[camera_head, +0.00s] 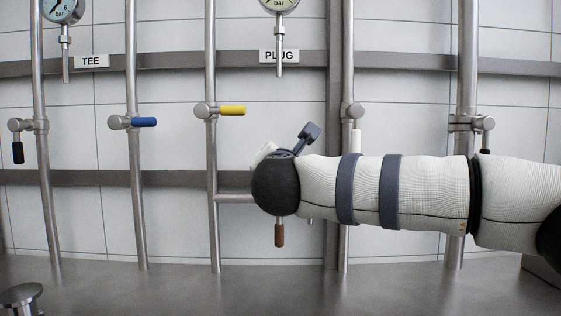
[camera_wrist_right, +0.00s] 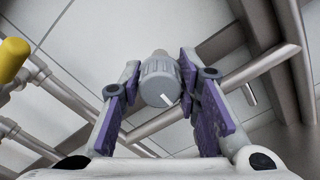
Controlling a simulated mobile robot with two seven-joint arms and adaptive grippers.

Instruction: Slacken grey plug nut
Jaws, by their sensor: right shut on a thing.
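The grey plug nut (camera_wrist_right: 157,84) is a ribbed cylinder with a white mark on its face, in the middle of the right wrist view. My right gripper (camera_wrist_right: 160,68) has its purple-padded fingers on both sides of the nut and is shut on it. In the head view my right arm comes in from the right, and its dark wrist end hides the nut and the fingers. The PLUG sign (camera_head: 279,56) is on the rail above. My left gripper is in neither view.
A yellow lever (camera_head: 232,111) and a blue lever (camera_head: 144,122) stick out from upright pipes left of my arm. A brown handle (camera_head: 279,235) hangs just below my wrist. A black lever (camera_head: 18,152) is at far left. A steel surface (camera_head: 180,290) runs along the bottom.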

